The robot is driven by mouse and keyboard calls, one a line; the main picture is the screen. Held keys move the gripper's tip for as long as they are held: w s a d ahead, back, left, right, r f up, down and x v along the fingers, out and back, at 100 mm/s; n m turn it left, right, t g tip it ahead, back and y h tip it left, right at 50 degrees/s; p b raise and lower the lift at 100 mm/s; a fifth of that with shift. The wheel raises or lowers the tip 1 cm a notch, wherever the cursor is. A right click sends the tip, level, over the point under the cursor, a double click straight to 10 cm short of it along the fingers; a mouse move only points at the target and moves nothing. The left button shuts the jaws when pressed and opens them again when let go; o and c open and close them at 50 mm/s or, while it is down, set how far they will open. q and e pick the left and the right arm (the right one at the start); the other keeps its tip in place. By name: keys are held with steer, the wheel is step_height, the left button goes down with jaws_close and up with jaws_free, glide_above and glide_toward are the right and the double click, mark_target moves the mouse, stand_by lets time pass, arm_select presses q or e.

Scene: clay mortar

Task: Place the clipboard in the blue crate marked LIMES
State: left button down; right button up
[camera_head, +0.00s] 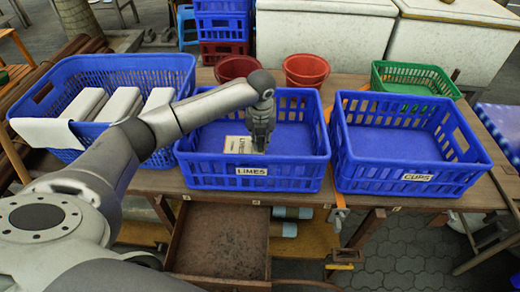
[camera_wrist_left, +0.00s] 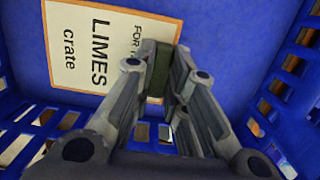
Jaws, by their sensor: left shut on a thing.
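The clipboard (camera_head: 237,144) is a tan board with a white sheet, inside the outline of the blue LIMES crate (camera_head: 210,172). In the left wrist view the clipboard (camera_wrist_left: 72,50) shows printed text reading "LIMES crate". My left gripper (camera_head: 260,146) points down inside the crate, just right of the board. In the left wrist view my left gripper (camera_wrist_left: 160,70) is shut on a dark green block at the board's edge, which looks like part of the clipboard. Whether the board touches the crate floor cannot be told. My right gripper is not in view.
A blue CUPS crate (camera_head: 404,177) stands to the right, empty. A blue basket (camera_head: 165,73) with white items is at the left. Two red buckets (camera_head: 306,70) and a green crate (camera_head: 415,68) stand behind. An open drawer (camera_head: 218,240) is below.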

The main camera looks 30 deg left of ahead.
arm_select(q)
steer(key=shift+f, duration=2.45)
steer(key=shift+f, duration=0.1)
steer(key=c, duration=1.5)
jaws_free()
steer(key=shift+o, duration=0.2)
steer(key=r, duration=0.4)
steer(key=s+r, duration=0.1)
steer(key=r, duration=0.7)
steer(key=shift+s+d+r, duration=0.1)
steer(key=shift+s+d, duration=0.15)
steer(key=shift+d, duration=0.15)
